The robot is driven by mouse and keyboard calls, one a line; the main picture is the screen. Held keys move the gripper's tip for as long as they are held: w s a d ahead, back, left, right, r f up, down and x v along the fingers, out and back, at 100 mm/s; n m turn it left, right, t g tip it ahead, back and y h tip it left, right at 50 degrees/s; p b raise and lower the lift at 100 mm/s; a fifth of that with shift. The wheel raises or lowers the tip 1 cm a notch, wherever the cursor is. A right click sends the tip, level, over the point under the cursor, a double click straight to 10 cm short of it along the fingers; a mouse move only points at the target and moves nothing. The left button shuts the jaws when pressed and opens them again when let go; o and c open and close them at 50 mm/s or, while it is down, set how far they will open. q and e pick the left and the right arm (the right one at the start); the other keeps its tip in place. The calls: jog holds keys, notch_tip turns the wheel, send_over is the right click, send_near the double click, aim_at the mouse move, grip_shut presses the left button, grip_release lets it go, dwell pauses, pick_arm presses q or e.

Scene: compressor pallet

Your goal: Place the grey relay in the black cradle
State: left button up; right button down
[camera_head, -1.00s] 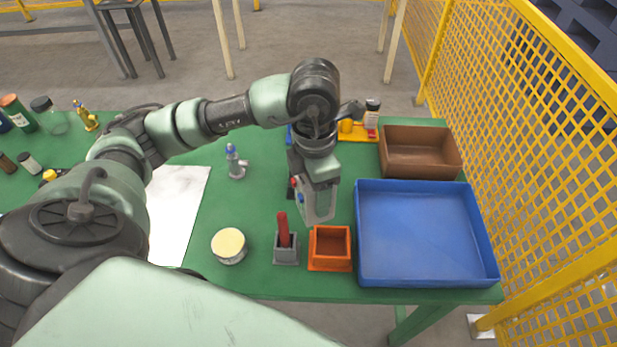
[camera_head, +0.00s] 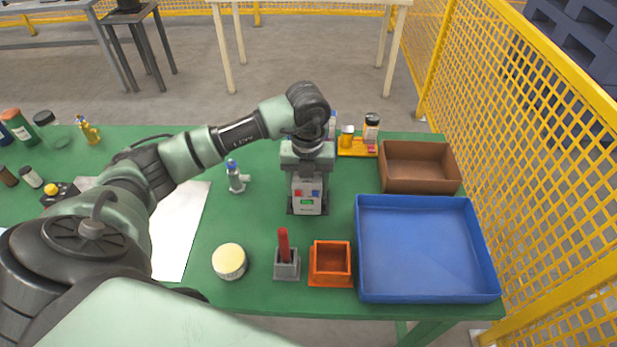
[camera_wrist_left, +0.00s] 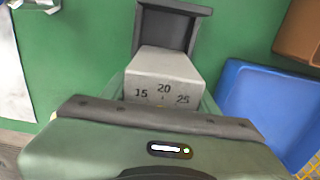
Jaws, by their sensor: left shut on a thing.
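My left gripper (camera_head: 306,160) points down and is shut on the grey relay (camera_head: 307,198), whose front with red, blue and green marks faces the head camera. The relay (camera_wrist_left: 163,75) also shows in the left wrist view, with numbers on its near face. The black cradle (camera_head: 291,209) is mostly hidden behind the relay in the head view; dark edges show at the relay's lower sides. In the left wrist view the cradle (camera_wrist_left: 170,27) lies just beyond the relay and overlaps it. I cannot tell whether the relay touches it. My right gripper is out of view.
Nearby stand an orange box (camera_head: 331,263), a grey holder with a red stick (camera_head: 286,265), a round tin (camera_head: 229,262) and a blue-topped fitting (camera_head: 236,177). A blue tray (camera_head: 427,250) and brown bin (camera_head: 419,166) fill the right. Green table (camera_head: 262,215) is bare left of the cradle.

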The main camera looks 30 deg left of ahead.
pick_arm(q)
jog(key=shift+w+a+f, duration=0.25)
jog(key=shift+w+a, duration=0.05)
jog(key=shift+w, duration=0.2)
jog(key=shift+w+a+f, duration=0.25)
jog(key=shift+w, duration=0.25)
jog(key=shift+w+a+f+p, duration=0.25)
jog(key=shift+w+a+f, duration=0.15)
jog(key=shift+w+f, duration=0.2)
jog(key=shift+w+a+f+p, duration=0.2)
jog(key=shift+w+a+f, duration=0.15)
jog(key=shift+w+f, duration=0.25)
jog(key=shift+s, duration=0.1)
jog(key=shift+f, duration=0.15)
jog(key=o, duration=1.8)
